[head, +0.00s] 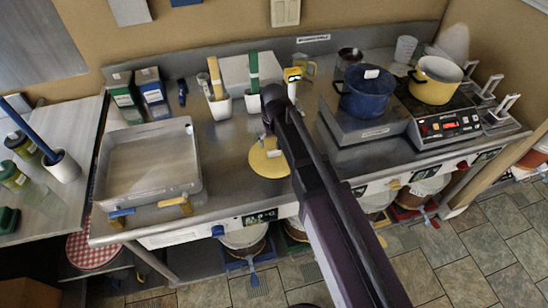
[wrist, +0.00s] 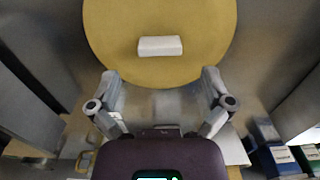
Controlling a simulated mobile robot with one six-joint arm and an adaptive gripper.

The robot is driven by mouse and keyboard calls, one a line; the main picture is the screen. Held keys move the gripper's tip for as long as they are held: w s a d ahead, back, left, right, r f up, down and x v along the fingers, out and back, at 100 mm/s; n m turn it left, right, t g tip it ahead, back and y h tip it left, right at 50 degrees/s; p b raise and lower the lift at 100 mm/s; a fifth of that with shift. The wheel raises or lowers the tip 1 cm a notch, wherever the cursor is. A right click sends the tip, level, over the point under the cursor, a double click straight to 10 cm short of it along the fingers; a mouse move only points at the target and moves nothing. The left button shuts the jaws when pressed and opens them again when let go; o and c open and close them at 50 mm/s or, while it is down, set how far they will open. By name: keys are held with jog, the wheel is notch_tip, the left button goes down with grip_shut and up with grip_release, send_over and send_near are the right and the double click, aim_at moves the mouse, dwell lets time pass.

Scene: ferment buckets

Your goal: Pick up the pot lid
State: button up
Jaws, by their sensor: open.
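The pot lid is a round yellow disc (head: 263,163) lying on the steel counter, partly hidden by my arm in the head view. In the wrist view the yellow lid (wrist: 160,70) fills the upper middle, with a white block-shaped handle (wrist: 160,46) on it. My gripper (wrist: 161,82) is open, its two fingers spread at the lid's near edge, with nothing between them but lid and counter. The handle lies beyond the fingertips. In the head view the arm's dark end hides most of the gripper and the handle.
White utensil holders (head: 220,108) stand behind the lid. Counter left of the lid is clear.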

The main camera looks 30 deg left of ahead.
aim_at(274, 151)
jog(key=shift+f+b, duration=2.1)
jog(key=shift+f, duration=0.2)
jog(key=shift+s, duration=0.1)
jog(key=c, duration=1.3)
jog(key=shift+r, duration=0.15)
notch_tip(274, 151, up, 3)
jog(key=p, duration=0.3)
jog(key=shift+r+p, duration=0.2)
jog(key=shift+p, duration=0.15)
jog(key=s+d, duration=0.3)
jog(key=s, duration=0.1)
jog(key=s+d+r+p, duration=0.1)
jog(key=s+d, duration=0.6)
jog(key=s, duration=0.1)
jog(key=shift+d+r, duration=0.15)
jog(key=shift+d, duration=0.1)
jog(key=shift+s, duration=0.1)
